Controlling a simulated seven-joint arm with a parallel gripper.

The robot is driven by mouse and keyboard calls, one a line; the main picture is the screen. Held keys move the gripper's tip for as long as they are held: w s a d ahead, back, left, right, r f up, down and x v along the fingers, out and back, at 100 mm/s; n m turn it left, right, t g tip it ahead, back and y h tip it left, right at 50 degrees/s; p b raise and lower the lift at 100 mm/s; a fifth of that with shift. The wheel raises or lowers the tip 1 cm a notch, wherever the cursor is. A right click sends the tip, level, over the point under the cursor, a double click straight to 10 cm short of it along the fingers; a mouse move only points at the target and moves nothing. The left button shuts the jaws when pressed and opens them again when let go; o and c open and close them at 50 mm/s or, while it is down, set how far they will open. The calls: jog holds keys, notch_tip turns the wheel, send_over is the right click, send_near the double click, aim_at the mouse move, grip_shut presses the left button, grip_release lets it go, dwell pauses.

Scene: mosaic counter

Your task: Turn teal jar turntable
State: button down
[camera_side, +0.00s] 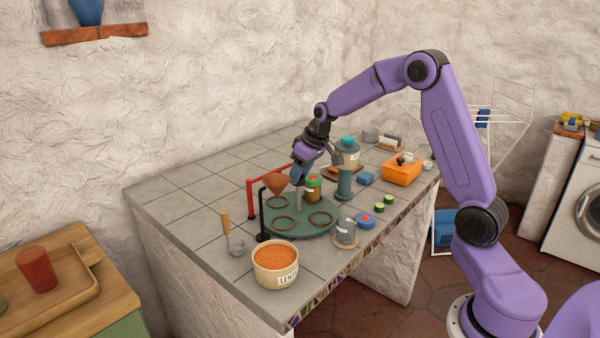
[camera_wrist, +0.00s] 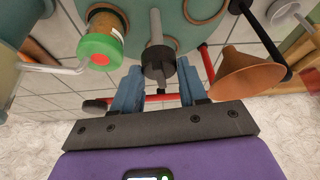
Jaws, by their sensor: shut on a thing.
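The teal turntable (camera_side: 300,228) lies on the tiled counter, with several dark rings on its top. It also shows in the wrist view (camera_wrist: 184,40). A grey post (camera_side: 299,197) rises from its middle, topped by a dark knob (camera_wrist: 158,66). A jar (camera_side: 313,190) with a green and red lid stands on the turntable beside the post; its lid (camera_wrist: 100,48) is at the left in the wrist view. My gripper (camera_side: 300,178) is over the turntable; its blue fingers (camera_wrist: 160,84) are on either side of the knob, shut on it. The contact is partly hidden in the side view.
A brown funnel (camera_side: 275,184) on a black stand is close to my gripper, with a red rail (camera_side: 250,198) behind. A bowl of orange lentils (camera_side: 275,262) stands in front. A teal dispenser (camera_side: 345,175) and an orange bin (camera_side: 402,171) are at right. The counter's back left is clear.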

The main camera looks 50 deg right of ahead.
jog(key=shift+d+n+g+y, duration=0.1)
jog(key=shift+n+g+y, duration=0.4)
jog(key=shift+n, duration=1.5)
jog(key=shift+w+d+n+g+y, duration=0.15)
jog(key=shift+n+y, duration=0.3)
jog(key=shift+n, duration=0.6)
jog(key=shift+s+a+n+g+y, duration=0.1)
jog(key=shift+n+g+y, duration=0.25)
jog(key=shift+n, duration=0.7)
jog(key=shift+w+d+n+g+y, duration=0.1)
jog(key=shift+n+g+y, duration=0.4)
jog(key=shift+n, duration=1.7)
jog(key=shift+w+n+g, duration=0.1)
jog(key=shift+n+g, duration=0.5)
jog(key=shift+n, duration=1.4)
jog(key=c, duration=0.9)
grip_release()
jog(key=shift+c, duration=0.2)
